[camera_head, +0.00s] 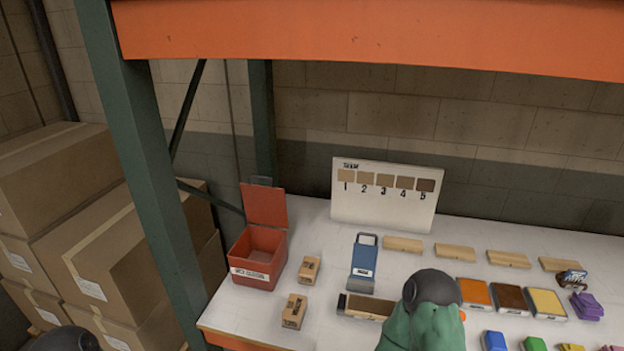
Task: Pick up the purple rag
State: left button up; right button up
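The purple rag (586,305) lies crumpled on the white shelf top near the right edge of the head view. It is behind the row of small coloured blocks and just right of a yellow-topped block. Nothing touches it from above. A dark, rounded part of my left arm shows at the bottom left corner, far from the rag. A large green and dark grey shape (432,318) rises at the bottom centre, left of the rag; I cannot tell exactly what it is, and it covers part of the shelf. I see no fingertips of either gripper.
A dark patterned bundle (571,279) lies directly behind the rag. Orange (473,293), brown (511,298) and yellow (546,303) topped blocks stand left of it. A red open box (257,258) stands left. An orange beam (370,32) spans above; a green post (146,150) stands left.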

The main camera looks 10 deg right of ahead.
aim_at(585, 306)
jog(key=z, duration=2.3)
